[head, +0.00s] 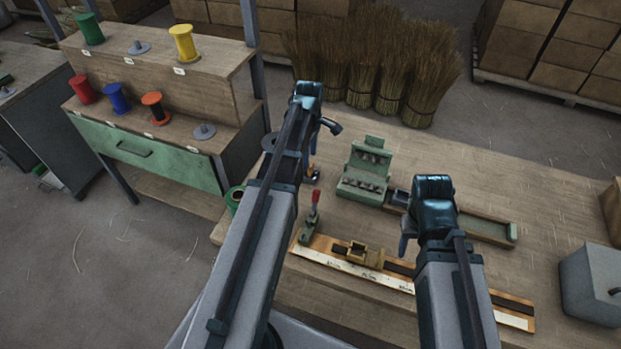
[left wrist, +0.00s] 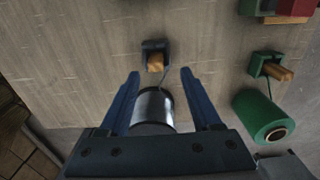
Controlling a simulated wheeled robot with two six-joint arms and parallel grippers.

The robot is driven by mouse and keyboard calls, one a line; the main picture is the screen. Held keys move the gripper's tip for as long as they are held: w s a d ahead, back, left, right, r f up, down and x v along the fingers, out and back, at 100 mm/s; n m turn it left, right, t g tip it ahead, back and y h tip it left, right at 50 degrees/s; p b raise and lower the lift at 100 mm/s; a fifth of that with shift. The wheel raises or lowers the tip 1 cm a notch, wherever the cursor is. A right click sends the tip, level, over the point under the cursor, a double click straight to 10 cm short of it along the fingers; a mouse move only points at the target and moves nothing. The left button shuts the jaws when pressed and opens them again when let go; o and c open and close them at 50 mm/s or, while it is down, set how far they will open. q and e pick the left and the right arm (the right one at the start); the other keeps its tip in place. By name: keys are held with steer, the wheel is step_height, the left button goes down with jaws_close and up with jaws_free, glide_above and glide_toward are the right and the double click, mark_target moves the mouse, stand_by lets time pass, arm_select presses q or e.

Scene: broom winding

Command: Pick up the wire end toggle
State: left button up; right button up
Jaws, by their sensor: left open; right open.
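In the left wrist view, a short wooden toggle (left wrist: 155,64) sits in a small dark holder. A thin wire runs from it to a silver wire spool (left wrist: 152,106). My left gripper (left wrist: 160,73) is open, its fingers on either side of the spool and their tips just short of the toggle; nothing is gripped. A second wooden toggle (left wrist: 278,71) sits in a green holder, with a green spool (left wrist: 262,116) beside it. In the head view, my left arm mostly hides this area. My right gripper (head: 405,235) hangs over the bench, its jaw gap hidden, with nothing visibly held.
A green block fixture (head: 362,188) stands between my arms. A red-handled clamp (head: 312,215) and a marked wooden board (head: 345,268) lie nearer. A rack (head: 150,75) with coloured spools is left; bristle bundles (head: 385,65) stand behind. A grey box (head: 592,285) is right.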

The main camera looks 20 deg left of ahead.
mark_target(311, 164)
arm_select(q)
steer(key=shift+f, duration=0.4)
arm_select(e)
steer(key=shift+f, duration=0.4)
arm_select(q)
steer(key=f+b, duration=0.5)
steer(key=shift+w+f, duration=0.15)
steer(key=shift+w, duration=0.2)
arm_select(e)
step_height(311, 164, down, 5)
steer(key=shift+f, duration=0.15)
arm_select(q)
jaws_close()
